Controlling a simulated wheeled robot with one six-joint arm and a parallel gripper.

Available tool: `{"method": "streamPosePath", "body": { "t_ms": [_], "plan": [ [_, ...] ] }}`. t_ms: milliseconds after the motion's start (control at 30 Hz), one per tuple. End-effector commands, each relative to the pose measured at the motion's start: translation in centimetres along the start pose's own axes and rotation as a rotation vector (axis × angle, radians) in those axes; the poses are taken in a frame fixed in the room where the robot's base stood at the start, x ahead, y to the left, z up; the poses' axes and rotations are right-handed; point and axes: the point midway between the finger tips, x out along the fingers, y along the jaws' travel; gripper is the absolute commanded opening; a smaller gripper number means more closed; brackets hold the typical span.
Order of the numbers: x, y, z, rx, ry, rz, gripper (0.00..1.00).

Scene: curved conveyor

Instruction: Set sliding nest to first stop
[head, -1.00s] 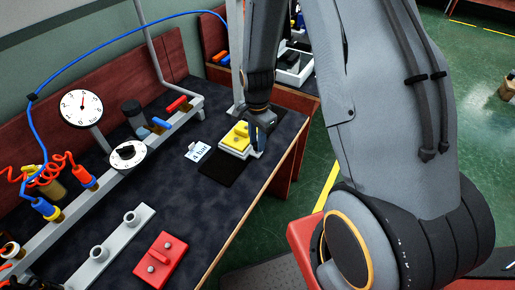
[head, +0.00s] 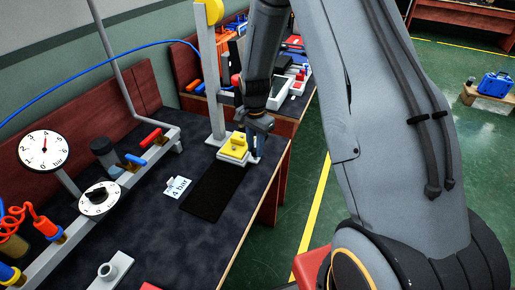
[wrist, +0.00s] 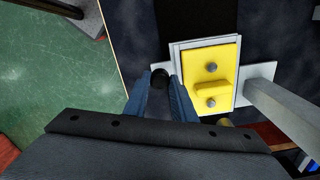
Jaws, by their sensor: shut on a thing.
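The sliding nest is a pale base with a yellow block (head: 234,148) on top, at the far end of a black strip (head: 213,190) on the bench. It also shows in the wrist view with its yellow plate (wrist: 222,62) and two grey pins. A small black knob (wrist: 160,78) is at the nest's left side there. My gripper (wrist: 160,84) is shut on this knob, one blue finger on each side. In the head view my gripper (head: 256,146) is at the nest's right side and partly hides it. A first stop cannot be clearly made out.
A grey post (head: 207,80) with a yellow top stands just beyond the nest. A card reading 4 bar (head: 177,188) lies left of the strip. A gauge (head: 44,151) and a dial (head: 99,198) are further left. The strip on the near side is bare.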

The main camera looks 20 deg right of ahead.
Motion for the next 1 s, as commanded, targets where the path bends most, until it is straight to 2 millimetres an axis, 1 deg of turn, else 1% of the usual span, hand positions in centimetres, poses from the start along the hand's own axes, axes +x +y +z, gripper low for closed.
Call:
{"method": "streamPosePath", "body": {
  "t_ms": [133, 167, 233, 267, 533, 667, 767, 1000],
  "plan": [
    [-0.1, -0.1, 0.0, 0.000, 0.001, -0.002, 0.00],
    [-0.1, -0.1, 0.0, 0.000, 0.001, -0.002, 0.29],
    [-0.1, -0.1, -0.1, 0.001, 0.001, -0.002, 0.40],
    [-0.1, 0.0, -0.1, 0.001, 0.001, -0.002, 0.42],
    [-0.1, 0.1, -0.1, 0.003, 0.000, -0.001, 0.42],
    [-0.8, 0.0, -0.1, 0.003, 0.001, -0.002, 0.42],
    [-1.9, 0.0, -0.2, 0.003, 0.002, -0.004, 0.42],
    [-5.5, 0.0, -0.1, 0.002, 0.002, -0.004, 0.42]
  ]
}}
